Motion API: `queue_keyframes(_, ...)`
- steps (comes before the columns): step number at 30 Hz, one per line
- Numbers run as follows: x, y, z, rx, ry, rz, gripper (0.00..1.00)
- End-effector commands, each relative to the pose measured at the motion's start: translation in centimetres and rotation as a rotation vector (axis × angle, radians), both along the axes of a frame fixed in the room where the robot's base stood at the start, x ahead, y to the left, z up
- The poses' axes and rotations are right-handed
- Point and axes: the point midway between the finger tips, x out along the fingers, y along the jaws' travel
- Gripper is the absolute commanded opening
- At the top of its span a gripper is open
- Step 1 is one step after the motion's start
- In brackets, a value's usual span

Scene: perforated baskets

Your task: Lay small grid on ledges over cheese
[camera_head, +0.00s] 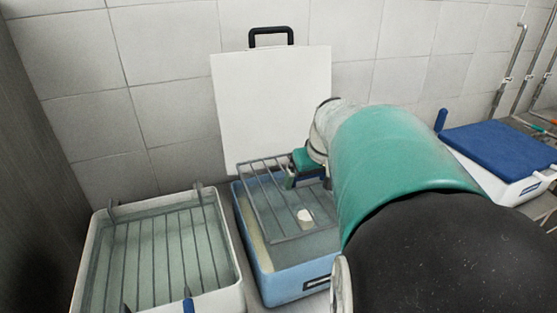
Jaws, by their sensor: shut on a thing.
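The small grid (268,199), a grey wire rack, is over the blue basin (262,279), tilted with its near edge lower. My gripper (294,178) is shut on the grid near its far right part. The cheese (305,217), a small pale piece, shows through or beside the grid bars inside the blue basin. My green and black arm hides the right side of the basin and part of the grid. The ledges inside the basin are hard to make out; a pale strip runs along its left inner wall. I cannot tell whether the grid touches them.
A white basin (237,297) with a larger grid (160,258) in it stands at the left. A white board (272,98) with a black handle leans on the tiled wall behind. A white box with a blue lid (500,158) stands at the right.

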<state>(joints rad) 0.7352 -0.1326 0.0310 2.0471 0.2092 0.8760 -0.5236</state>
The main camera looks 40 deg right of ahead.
Motion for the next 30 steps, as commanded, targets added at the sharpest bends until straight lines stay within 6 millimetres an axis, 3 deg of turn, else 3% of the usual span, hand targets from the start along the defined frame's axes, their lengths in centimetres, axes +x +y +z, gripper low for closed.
queue_keyframes(21, -0.2, -0.2, -6.1, 0.000, 0.000, 0.000, 0.65)
queue_keyframes(30, 0.1, 0.0, -7.6, -0.001, -0.001, 0.000, 0.65)
